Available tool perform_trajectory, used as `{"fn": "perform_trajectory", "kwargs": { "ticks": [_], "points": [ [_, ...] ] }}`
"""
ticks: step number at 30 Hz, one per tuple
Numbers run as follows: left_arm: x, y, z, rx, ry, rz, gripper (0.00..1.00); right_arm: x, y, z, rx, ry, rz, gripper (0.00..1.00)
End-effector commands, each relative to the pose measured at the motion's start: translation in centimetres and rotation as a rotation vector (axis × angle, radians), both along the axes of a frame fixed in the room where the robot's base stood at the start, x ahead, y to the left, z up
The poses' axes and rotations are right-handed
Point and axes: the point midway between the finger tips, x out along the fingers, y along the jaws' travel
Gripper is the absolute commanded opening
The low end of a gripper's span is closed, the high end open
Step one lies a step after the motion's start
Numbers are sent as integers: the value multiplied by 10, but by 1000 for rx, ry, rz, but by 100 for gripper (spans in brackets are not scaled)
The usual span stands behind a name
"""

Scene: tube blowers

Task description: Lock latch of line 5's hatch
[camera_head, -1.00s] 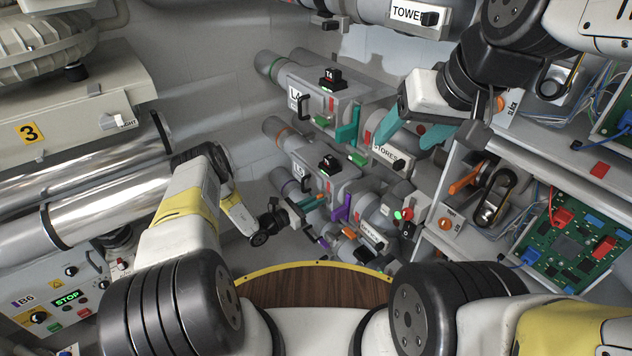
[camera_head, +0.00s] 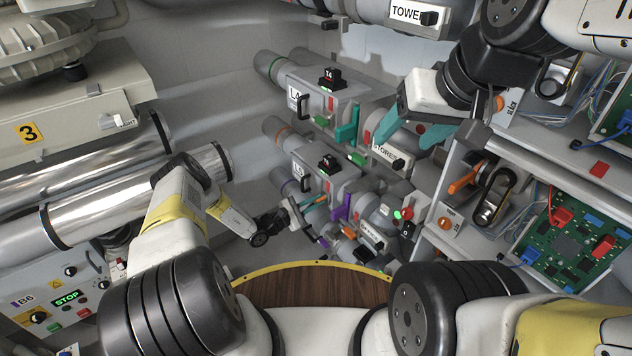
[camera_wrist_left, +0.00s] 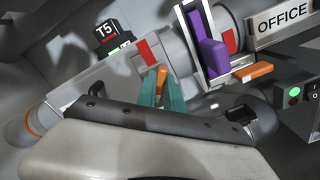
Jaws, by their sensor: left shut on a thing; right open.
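The line 5 hatch (camera_head: 331,180) is a grey housing on the pipe, with a T5 block (camera_wrist_left: 112,36) on top in the left wrist view. Its small orange latch (camera_wrist_left: 161,76) stands between the teal fingertips of my left gripper (camera_wrist_left: 162,93), which is shut on it. A purple lever (camera_wrist_left: 205,46) stands to the right, with an orange tab (camera_wrist_left: 252,71) beside it. In the head view my left gripper (camera_head: 308,206) is small at the housing's lower side, and the latch is hard to make out. My right gripper (camera_head: 420,133) is open and apart from line 5, with teal fingers.
The line 4 hatch (camera_head: 325,95) with its green tabs sits above line 5. The STORES sign (camera_head: 388,157) and OFFICE sign (camera_wrist_left: 284,18) mark the pipes. A shelf with a green circuit board (camera_head: 570,240) is at right. Shiny pipes (camera_head: 130,185) run at left.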

Motion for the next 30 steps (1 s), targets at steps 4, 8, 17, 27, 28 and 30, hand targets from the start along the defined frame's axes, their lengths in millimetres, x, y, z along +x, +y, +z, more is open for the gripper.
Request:
{"fn": "perform_trajectory", "kwargs": {
  "ticks": [4,8,17,27,28,30],
  "points": [
    [-1,1,-1,82,-112,2,0,0,0,0,0,0,0,62],
    [-1,1,-2,155,-211,3,0,0,0,0,0,0,0,62],
    [-1,0,-3,319,-436,3,0,0,0,0,0,0,0,62],
    [-2,0,-5,460,-629,1,0,0,0,0,0,0,0,62],
    [-2,0,-5,469,-641,0,0,0,0,0,0,0,0,62],
    [-2,0,-5,486,-665,1,0,0,0,0,0,0,0,62]
  ]
}}
